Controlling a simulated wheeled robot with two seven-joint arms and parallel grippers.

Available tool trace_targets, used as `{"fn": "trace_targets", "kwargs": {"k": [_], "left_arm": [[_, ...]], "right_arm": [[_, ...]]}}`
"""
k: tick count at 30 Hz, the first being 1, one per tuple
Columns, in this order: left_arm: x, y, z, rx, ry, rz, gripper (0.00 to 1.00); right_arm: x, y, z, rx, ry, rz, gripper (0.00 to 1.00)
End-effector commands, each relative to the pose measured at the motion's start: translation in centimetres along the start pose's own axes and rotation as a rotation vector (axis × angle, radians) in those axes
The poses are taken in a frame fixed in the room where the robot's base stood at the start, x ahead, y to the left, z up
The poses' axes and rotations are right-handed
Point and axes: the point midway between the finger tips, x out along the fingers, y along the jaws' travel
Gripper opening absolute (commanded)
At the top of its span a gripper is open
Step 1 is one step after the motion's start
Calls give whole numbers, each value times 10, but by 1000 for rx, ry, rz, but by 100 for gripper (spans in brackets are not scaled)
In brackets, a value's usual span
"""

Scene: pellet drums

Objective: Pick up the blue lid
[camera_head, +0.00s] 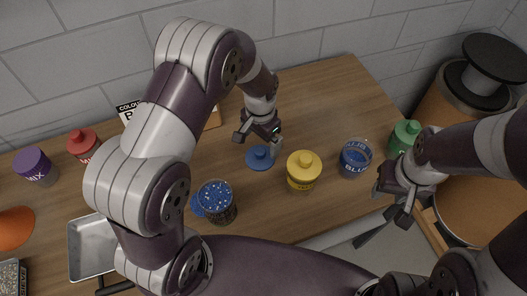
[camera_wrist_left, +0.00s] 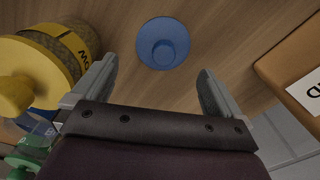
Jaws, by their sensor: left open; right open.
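The blue lid (camera_head: 260,158) lies on the wooden table, knob up, between the yellow drum and the cup of blue pellets. It also shows in the left wrist view (camera_wrist_left: 163,44), ahead of the fingers and roughly centred between them. My left gripper (camera_head: 258,138) is open and empty, just behind and above the lid, apart from it. Its two fingers show in the left wrist view (camera_wrist_left: 160,88). My right gripper (camera_head: 398,204) is open and empty near the table's front right edge, in front of the green drum.
A yellow drum (camera_head: 303,172) stands right of the lid. A cup of blue pellets (camera_head: 217,203) is at its front left. An open blue drum (camera_head: 354,159) and a green drum (camera_head: 404,138) stand further right. Red (camera_head: 84,146) and purple (camera_head: 36,166) drums and a metal tray (camera_head: 88,250) are left.

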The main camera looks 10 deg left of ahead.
Motion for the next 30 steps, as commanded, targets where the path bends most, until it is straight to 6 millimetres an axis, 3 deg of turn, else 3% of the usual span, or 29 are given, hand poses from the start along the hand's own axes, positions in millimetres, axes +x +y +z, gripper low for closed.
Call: {"fn": "trace_targets", "kwargs": {"k": [13, 21, 22, 24, 25, 30], "left_arm": [[68, 0, -3, -2, 0, 0, 100], [77, 0, -3, -2, 2, -1, 100], [77, 0, -3, -2, 2, -1, 94], [77, 0, -3, -2, 2, -1, 71], [77, 0, -3, -2, 1, -1, 65], [76, 0, -3, -2, 2, -1, 65]], "right_arm": [[-25, 0, -3, 0, 0, 0, 43], [-24, 0, -3, 0, 0, 0, 43], [-24, 0, -3, 0, 0, 0, 43], [-24, 0, -3, 0, 0, 0, 43], [-24, 0, -3, 0, 0, 0, 43], [-24, 0, -3, 0, 0, 0, 43]]}}
